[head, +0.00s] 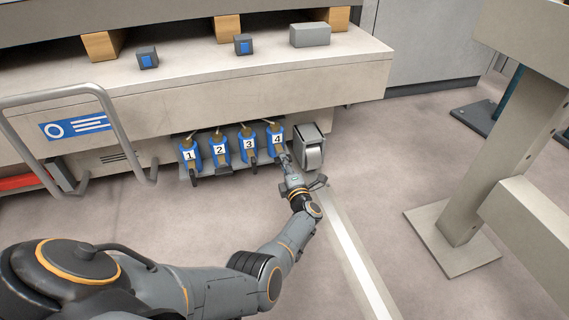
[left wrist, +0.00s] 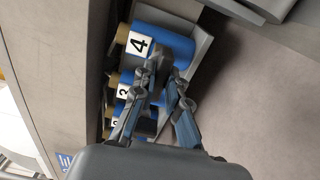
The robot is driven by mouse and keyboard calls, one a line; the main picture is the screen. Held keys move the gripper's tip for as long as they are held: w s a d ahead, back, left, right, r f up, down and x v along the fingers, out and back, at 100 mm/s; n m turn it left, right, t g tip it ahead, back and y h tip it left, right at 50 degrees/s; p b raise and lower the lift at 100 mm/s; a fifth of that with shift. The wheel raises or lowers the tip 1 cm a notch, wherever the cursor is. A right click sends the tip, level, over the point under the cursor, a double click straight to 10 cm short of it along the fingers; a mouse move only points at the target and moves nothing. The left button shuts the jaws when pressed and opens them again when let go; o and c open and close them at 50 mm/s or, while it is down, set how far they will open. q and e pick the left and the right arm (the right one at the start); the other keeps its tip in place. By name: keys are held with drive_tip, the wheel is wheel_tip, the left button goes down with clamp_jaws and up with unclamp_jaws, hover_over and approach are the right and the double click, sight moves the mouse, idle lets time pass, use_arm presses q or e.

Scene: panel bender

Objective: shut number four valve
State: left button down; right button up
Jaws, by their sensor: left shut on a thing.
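The number four valve (head: 276,136) is a blue body with a white "4" label, at the right end of a row under the machine's ledge. My left gripper (head: 286,163) reaches it from the front and below. In the left wrist view the valve (left wrist: 170,22) lies just ahead of the fingers, and my left gripper (left wrist: 166,72) is shut on its grey handle. The fingers hide most of the handle, so its exact angle cannot be told. My right gripper is not in view.
A grey pedal-like box (head: 309,147) stands close on the right. The ledge (head: 200,85) overhangs above. Floor in front is open.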

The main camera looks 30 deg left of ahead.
use_arm(q)
drive_tip(key=shift+m, duration=0.4)
drive_tip(key=c, duration=1.4)
unclamp_jaws()
drive_tip(key=shift+o, duration=0.2)
